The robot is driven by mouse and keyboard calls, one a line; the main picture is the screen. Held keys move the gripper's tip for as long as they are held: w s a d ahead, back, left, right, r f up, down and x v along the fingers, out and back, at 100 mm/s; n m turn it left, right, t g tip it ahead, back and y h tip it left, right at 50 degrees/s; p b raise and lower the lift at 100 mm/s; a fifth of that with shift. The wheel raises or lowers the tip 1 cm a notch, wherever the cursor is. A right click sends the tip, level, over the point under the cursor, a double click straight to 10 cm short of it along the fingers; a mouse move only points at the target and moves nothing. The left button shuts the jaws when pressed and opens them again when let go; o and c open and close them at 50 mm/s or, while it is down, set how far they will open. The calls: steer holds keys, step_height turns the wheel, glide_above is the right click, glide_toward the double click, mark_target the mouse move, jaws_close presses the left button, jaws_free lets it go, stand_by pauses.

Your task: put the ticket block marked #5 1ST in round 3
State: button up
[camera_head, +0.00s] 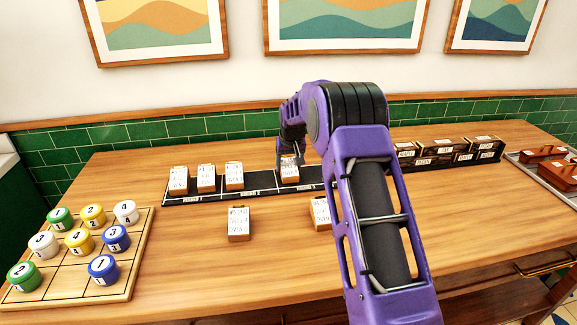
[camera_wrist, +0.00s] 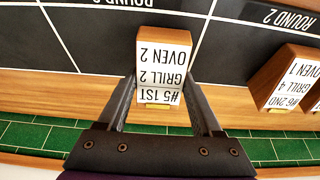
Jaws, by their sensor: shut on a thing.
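The ticket block marked #5 1ST (camera_wrist: 165,65) shows upside down in the wrist view, with GRILL 2 and OVEN 2 also on its face. My gripper (camera_wrist: 165,100) is shut on it, one finger on each side. In the head view the block (camera_head: 289,169) stands upright at the black rail (camera_head: 265,182), just right of the line that ends round 2, in the round 3 section. I cannot tell whether its base touches the rail.
Several ticket blocks stand on the rail to the left, including #6 2ND (camera_wrist: 293,80) in round 2. Two loose blocks (camera_head: 239,223) (camera_head: 320,212) lie in front. A wooden board with coloured pots (camera_head: 125,270) is at left. Dark boxes (camera_head: 450,152) and a tray (camera_head: 520,160) are at right.

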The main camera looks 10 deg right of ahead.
steer(key=shift+f, duration=0.2)
steer(key=o, duration=1.5)
steer(key=shift+c, duration=0.2)
steer(key=shift+r, duration=0.2)
steer(key=v, duration=1.2)
